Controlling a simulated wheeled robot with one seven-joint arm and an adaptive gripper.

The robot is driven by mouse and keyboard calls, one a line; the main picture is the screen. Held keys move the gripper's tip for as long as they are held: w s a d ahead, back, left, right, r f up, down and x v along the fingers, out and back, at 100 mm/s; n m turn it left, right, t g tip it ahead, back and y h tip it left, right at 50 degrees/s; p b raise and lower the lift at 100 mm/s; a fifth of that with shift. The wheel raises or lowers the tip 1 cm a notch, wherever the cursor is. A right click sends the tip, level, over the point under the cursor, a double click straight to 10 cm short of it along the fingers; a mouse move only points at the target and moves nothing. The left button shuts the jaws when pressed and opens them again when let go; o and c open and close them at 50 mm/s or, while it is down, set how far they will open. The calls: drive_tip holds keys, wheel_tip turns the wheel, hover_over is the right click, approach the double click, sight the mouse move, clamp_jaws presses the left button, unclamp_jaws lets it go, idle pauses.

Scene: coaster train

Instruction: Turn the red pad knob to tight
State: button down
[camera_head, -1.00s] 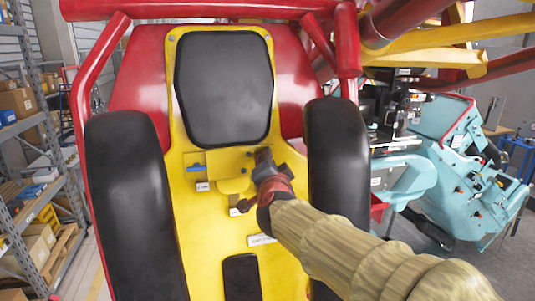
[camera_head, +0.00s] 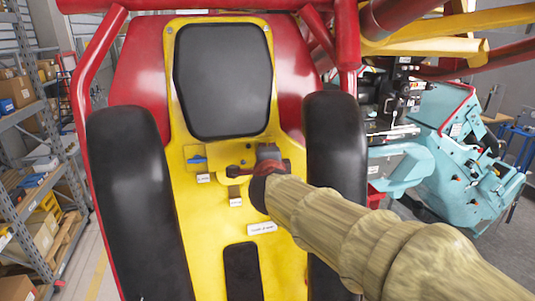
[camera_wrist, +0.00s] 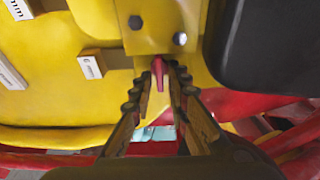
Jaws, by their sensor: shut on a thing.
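The red pad knob (camera_wrist: 158,68) shows in the wrist view as a small red piece at the edge of a yellow bracket. My gripper's two ridged fingers (camera_wrist: 165,80) close in on it from both sides, with their tips at the knob. In the head view my gripper (camera_head: 258,168) is at the yellow seat panel (camera_head: 215,235), below the black backrest pad (camera_head: 224,80). There my own arm and gripper hide most of the knob, and I cannot read which way it is set.
A small blue part (camera_head: 197,160) sits left of my gripper on the panel. Small white labels (camera_head: 262,228) are too small to read. Black padded bolsters (camera_head: 128,195) stand on both sides of the panel. A shelf rack is at far left; a teal machine (camera_head: 465,160) at right.

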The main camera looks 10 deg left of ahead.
drive_tip(key=shift+f, duration=0.15)
drive_tip(key=c, duration=2)
unclamp_jaws()
drive_tip(key=shift+d, duration=0.1)
drive_tip(key=v, duration=1.2)
